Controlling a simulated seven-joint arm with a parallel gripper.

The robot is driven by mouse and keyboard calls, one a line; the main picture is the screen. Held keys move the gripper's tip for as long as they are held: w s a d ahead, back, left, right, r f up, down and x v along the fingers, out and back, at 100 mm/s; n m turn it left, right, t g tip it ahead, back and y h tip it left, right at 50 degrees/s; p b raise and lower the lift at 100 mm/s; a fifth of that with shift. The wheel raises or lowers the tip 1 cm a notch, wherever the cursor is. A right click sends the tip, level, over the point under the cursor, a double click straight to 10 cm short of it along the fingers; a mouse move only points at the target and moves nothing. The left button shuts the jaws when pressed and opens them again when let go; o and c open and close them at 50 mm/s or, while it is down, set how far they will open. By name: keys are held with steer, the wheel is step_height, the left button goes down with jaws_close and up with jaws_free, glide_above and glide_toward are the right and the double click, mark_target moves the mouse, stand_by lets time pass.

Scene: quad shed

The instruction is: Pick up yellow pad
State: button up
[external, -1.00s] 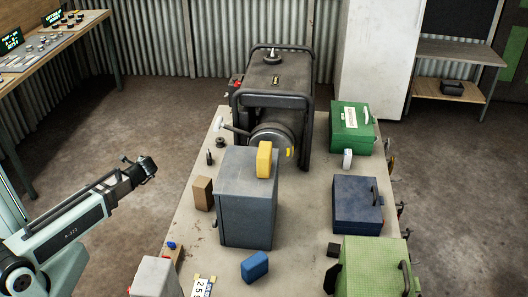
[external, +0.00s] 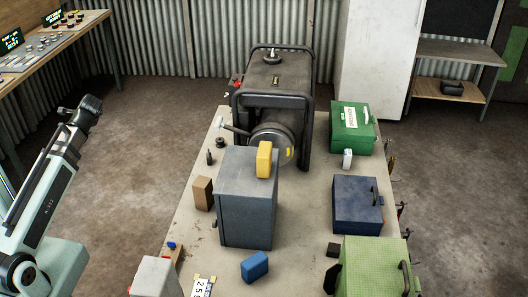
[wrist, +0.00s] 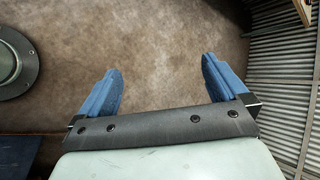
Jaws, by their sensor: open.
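The yellow pad (external: 264,159) stands upright on top of a grey metal box (external: 247,205) on the workbench, near the box's back right. My gripper (external: 90,103) is raised at the far left, well apart from the pad and off to the side of the bench. In the wrist view its two blue fingers (wrist: 160,85) are spread wide with only brown floor between them. The yellow pad does not show in the wrist view.
A black-framed machine (external: 275,95) stands behind the grey box. A brown block (external: 202,193) and a blue block (external: 255,266) lie near the box. Green (external: 352,128), navy (external: 357,207) and light green (external: 372,265) cases line the bench's right side.

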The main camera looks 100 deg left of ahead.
steer(key=w+r+m+t, duration=0.1)
steer(key=w+r+t, duration=0.2)
steer(key=w, duration=0.9)
steer(key=w+r+m+t, duration=0.1)
steer(key=w+r+t, duration=0.2)
steer(key=w, duration=0.9)
steer(key=w+r+m+t, duration=0.1)
steer(key=w+r+t, duration=0.2)
steer(key=w, duration=1)
steer(key=m+t+h, duration=0.3)
steer(key=t+h, duration=0.1)
steer(key=t, duration=0.2)
glide_toward(268, 159)
steer(key=s+a, duration=0.1)
steer(key=a, duration=0.3)
steer(key=shift+s+f+x, duration=0.15)
steer(key=shift+s+x, duration=0.05)
steer(key=shift+x, duration=1.95)
steer(key=shift+s+f+x, duration=0.1)
steer(key=shift+s+x, duration=0.05)
steer(key=shift+x, duration=2)
steer(key=shift+s+f+x, duration=0.15)
steer(key=shift+s+x, duration=0.05)
steer(key=shift+x, duration=2)
steer(key=c, duration=0.8)
